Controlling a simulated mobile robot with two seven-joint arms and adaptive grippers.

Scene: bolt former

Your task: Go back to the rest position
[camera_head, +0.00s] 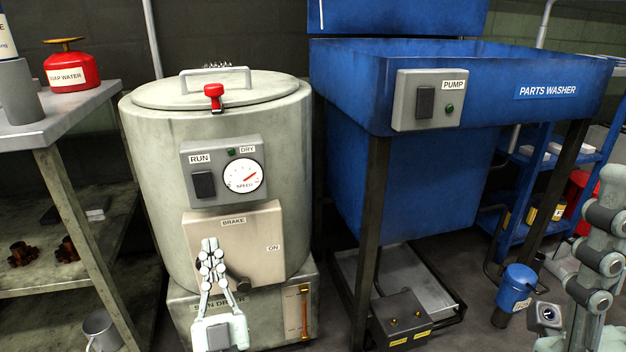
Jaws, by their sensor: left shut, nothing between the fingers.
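My left gripper (210,246) is in the lower left middle of the head view, pointing up, with its fingers shut and nothing between them. It appears in front of the beige brake panel (225,230) of the spin dryer (140,180); I cannot tell whether it touches the panel. A dark knob (242,285) shows just right of the fingers. My right arm stands at the right edge of the view, and I cannot make out its gripper. The dryer's lid (160,95) is down, with a red latch knob (213,91) at its front rim.
A blue parts washer (450,65) on dark legs stands at the right. A grey bench (70,110) with a red soap-water can (71,72) is at the left. A blue canister (514,290) and a pedal box (402,315) are on the floor.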

